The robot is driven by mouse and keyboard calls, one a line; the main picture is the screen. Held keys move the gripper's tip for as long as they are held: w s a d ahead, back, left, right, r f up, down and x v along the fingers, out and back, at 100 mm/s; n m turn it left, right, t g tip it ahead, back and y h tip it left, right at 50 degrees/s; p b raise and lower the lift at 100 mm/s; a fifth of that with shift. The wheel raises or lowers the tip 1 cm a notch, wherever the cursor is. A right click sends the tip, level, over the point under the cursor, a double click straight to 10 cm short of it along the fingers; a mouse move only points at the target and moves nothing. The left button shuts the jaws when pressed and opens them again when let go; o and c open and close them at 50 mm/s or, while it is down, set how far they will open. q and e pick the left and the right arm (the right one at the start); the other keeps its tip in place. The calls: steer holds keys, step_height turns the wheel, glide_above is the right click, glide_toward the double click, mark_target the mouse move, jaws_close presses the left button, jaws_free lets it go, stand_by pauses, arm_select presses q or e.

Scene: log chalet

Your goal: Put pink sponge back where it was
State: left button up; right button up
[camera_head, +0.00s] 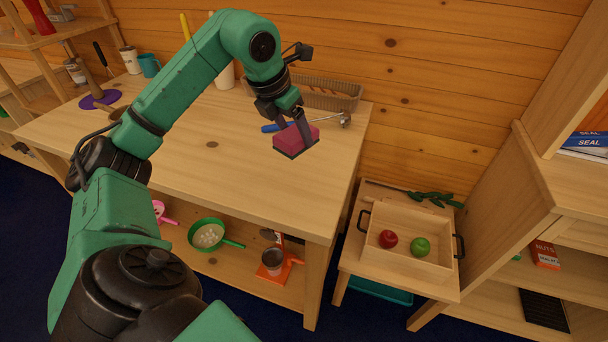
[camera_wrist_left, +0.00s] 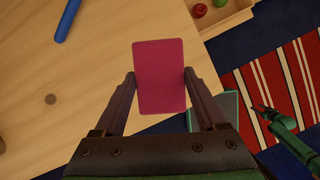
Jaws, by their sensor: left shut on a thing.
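The pink sponge (camera_head: 291,139) is at the right end of the long wooden table (camera_head: 215,145) in the head view. My left gripper (camera_head: 304,133) is shut on it from above. In the left wrist view the sponge (camera_wrist_left: 159,75) sits between the two fingers of my left gripper (camera_wrist_left: 160,82), one on each side. A dark edge shows under the sponge; whether it touches the tabletop I cannot tell. A green arm, likely my right one, shows at the right of the left wrist view, with its right gripper (camera_wrist_left: 262,109) small and unclear.
A blue-handled tool (camera_head: 290,126) lies just behind the sponge, and a wicker basket (camera_head: 325,95) stands at the back. A lower side table holds a wooden tray (camera_head: 410,225) with a red and a green apple.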

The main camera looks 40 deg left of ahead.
arm_select(q)
steer(key=f+b, duration=0.1)
steer(key=f, duration=0.2)
steer(key=f+b, duration=0.1)
steer(key=f, duration=0.2)
steer(key=f+b, duration=0.1)
steer(key=f, duration=0.2)
steer(key=shift+w+d+f+b, duration=0.1)
steer(key=shift+d+f+b, duration=0.05)
steer(key=shift+d+b, duration=0.2)
step_height(320, 180, down, 4)
steer(key=shift+r+b, duration=0.1)
steer(key=shift+b, duration=0.2)
steer(key=shift+f, duration=0.3)
arm_select(e)
steer(key=f, duration=0.2)
steer(key=d+f, duration=0.1)
steer(key=f, duration=0.2)
steer(key=shift+d+f, duration=0.1)
steer(key=shift+f, duration=0.25)
steer(key=shift+f, duration=0.1)
arm_select(q)
steer(key=shift+f, duration=0.15)
steer(key=o, duration=1.1)
steer(key=shift+o, duration=0.2)
arm_select(e)
steer(key=shift+a+f, duration=0.1)
steer(key=shift+a, duration=0.1)
steer(key=shift+a, duration=0.1)
